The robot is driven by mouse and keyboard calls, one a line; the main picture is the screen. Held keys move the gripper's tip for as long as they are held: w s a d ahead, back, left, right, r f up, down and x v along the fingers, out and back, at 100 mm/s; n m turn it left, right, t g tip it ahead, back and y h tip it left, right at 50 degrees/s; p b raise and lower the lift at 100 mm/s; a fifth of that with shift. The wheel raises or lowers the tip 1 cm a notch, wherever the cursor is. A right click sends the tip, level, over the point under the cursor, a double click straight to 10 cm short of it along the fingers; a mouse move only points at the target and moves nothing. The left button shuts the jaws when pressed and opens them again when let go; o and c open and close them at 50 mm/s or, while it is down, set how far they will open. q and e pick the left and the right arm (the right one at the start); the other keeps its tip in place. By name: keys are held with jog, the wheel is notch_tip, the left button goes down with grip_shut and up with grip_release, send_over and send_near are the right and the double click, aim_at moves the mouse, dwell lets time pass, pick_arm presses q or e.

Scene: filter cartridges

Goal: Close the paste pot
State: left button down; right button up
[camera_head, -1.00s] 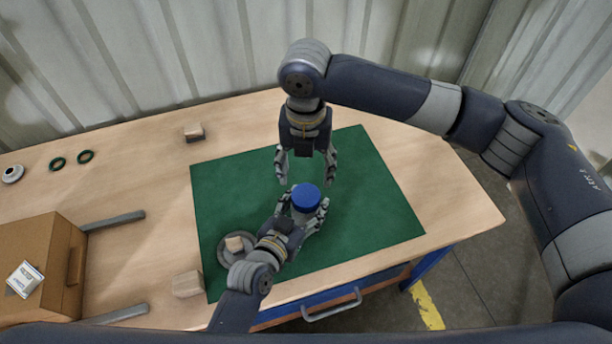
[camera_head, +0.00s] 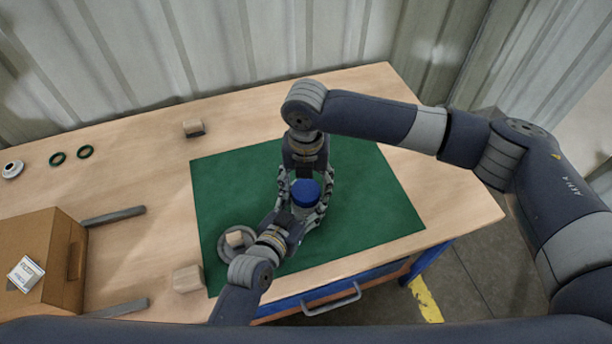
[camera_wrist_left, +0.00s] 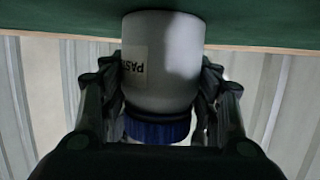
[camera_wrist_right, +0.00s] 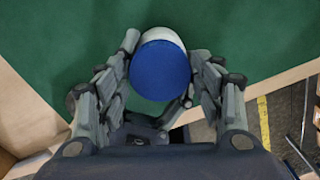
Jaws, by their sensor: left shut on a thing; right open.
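The paste pot (camera_wrist_left: 165,60) is white with a "PASTE" label and stands on the green mat. Its blue lid (camera_head: 306,192) sits on top; in the left wrist view the lid (camera_wrist_left: 157,129) looks level against the body. I cannot tell how tightly it is seated. My left gripper (camera_wrist_left: 160,92) is shut on the pot's body from the side. My right gripper (camera_wrist_right: 163,68) is above the pot, open, with its fingers on either side of the lid (camera_wrist_right: 160,70). Gaps show between those fingers and the lid in the right wrist view.
The green mat (camera_head: 375,210) is mostly clear at right. A grey round dish (camera_head: 224,251) holding a small block (camera_head: 235,239) lies left of my left gripper.

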pick_arm(q)
jog(key=shift+f, duration=0.1)
pick_arm(e)
jog(key=shift+f, duration=0.1)
jog(key=c, duration=0.9)
jog(key=o, duration=1.2)
jog(key=shift+r, duration=2.3)
jog(key=o, duration=0.5)
jog(key=shift+o, duration=0.2)
